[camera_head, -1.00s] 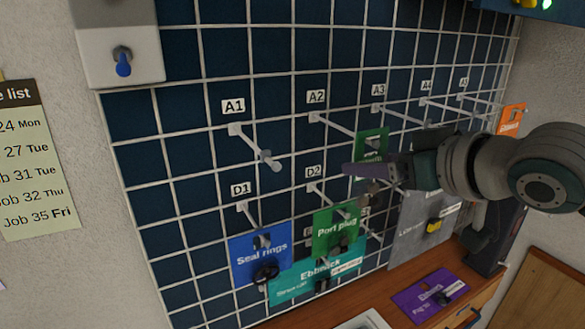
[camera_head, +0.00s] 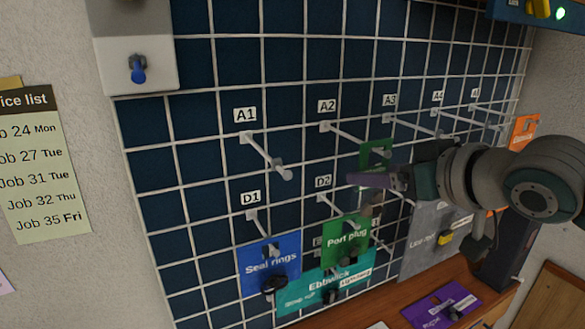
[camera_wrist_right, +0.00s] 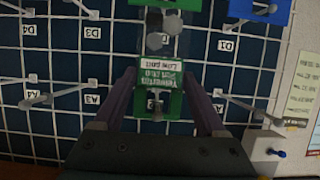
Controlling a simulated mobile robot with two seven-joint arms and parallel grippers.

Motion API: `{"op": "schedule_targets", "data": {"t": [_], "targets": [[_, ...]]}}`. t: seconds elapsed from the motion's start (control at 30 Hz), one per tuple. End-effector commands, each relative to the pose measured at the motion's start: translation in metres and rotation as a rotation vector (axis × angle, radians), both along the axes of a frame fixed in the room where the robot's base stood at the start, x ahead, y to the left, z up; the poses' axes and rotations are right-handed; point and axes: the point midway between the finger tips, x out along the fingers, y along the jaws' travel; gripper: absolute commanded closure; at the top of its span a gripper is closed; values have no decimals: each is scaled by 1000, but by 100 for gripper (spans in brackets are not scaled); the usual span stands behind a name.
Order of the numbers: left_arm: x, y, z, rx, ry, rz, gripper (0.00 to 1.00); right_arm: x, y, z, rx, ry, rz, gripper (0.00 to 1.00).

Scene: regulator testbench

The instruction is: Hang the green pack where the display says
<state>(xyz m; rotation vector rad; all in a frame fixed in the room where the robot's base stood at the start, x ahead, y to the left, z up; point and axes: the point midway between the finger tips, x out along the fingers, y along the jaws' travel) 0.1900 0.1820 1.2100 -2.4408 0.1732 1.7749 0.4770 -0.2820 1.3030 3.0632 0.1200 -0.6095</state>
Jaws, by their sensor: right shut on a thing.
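My right gripper (camera_head: 372,180) is shut on a green pack (camera_head: 376,152) and holds it in front of the grid, below and left of the A3 label. In the right wrist view, the green pack (camera_wrist_right: 160,78) sits between the two fingers, its print upside down. A second green pack, Port plug (camera_head: 346,240), hangs at the D2 hook (camera_head: 337,207). The A1 hook (camera_head: 265,156) and A2 hook (camera_head: 352,136) look bare in the head view. No readable display shows. My left gripper is out of view.
Blue Seal rings (camera_head: 270,262) hangs at D1, with a teal Ebbwick pack (camera_head: 310,292) below. A grey pack (camera_head: 425,245) hangs to the right. A purple pack (camera_head: 440,307) lies on the wooden counter. A list (camera_head: 40,175) is on the left wall.

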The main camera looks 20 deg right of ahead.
Motion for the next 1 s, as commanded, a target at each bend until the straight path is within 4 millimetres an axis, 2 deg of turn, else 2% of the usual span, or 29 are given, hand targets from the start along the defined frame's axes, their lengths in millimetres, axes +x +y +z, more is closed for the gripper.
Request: {"op": "schedule_targets", "data": {"t": [0.03,0.2,0.27,0.5,0.63,1.0], "targets": [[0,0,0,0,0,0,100,0,0,0,0,-1,0,24],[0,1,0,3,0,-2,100,0,0,0,0,0,0,5],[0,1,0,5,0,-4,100,0,0,0,0,0,0,0],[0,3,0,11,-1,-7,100,-1,0,0,0,1,0,0],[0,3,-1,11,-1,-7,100,-8,-1,2,1,1,0,0],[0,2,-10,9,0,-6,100,-64,-5,24,-1,2,1,0]]}}
